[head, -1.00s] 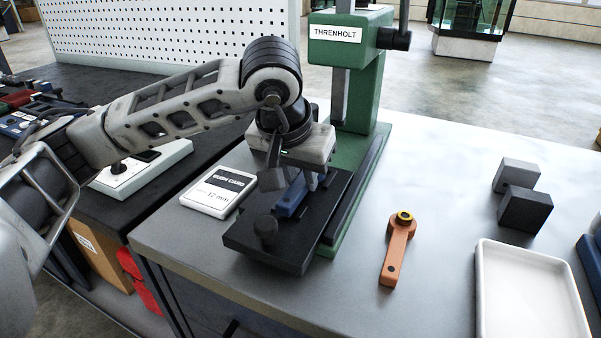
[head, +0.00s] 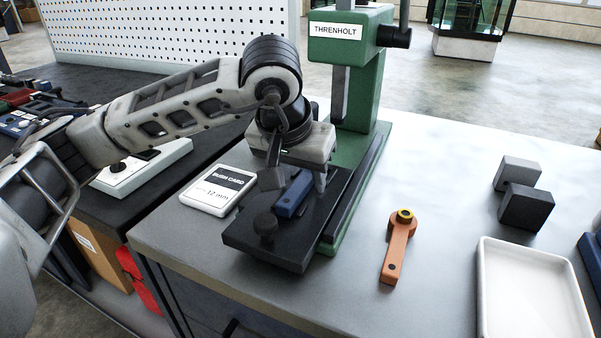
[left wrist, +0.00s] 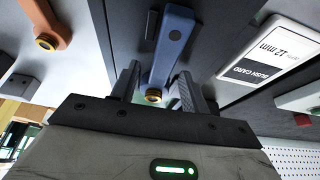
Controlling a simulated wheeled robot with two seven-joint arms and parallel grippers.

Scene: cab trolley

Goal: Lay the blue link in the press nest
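The blue link (head: 293,196) lies on the black nest plate (head: 268,247) at the foot of the green press (head: 358,110). In the left wrist view the blue link (left wrist: 172,45) runs lengthwise between my fingers, its brass-ringed end nearest the palm. My left gripper (head: 296,186) is over the plate from above; in the left wrist view my left gripper (left wrist: 158,78) has a finger on each side of the link, with gaps showing. It is open. Whether the link sits fully down in the nest is hard to tell. My right gripper is not in view.
An orange link (head: 397,247) lies right of the press. A bush card (head: 218,190) lies left of the plate. Grey and dark blocks (head: 526,208) and a white tray (head: 530,290) are at the right. The bench between press and tray is mostly clear.

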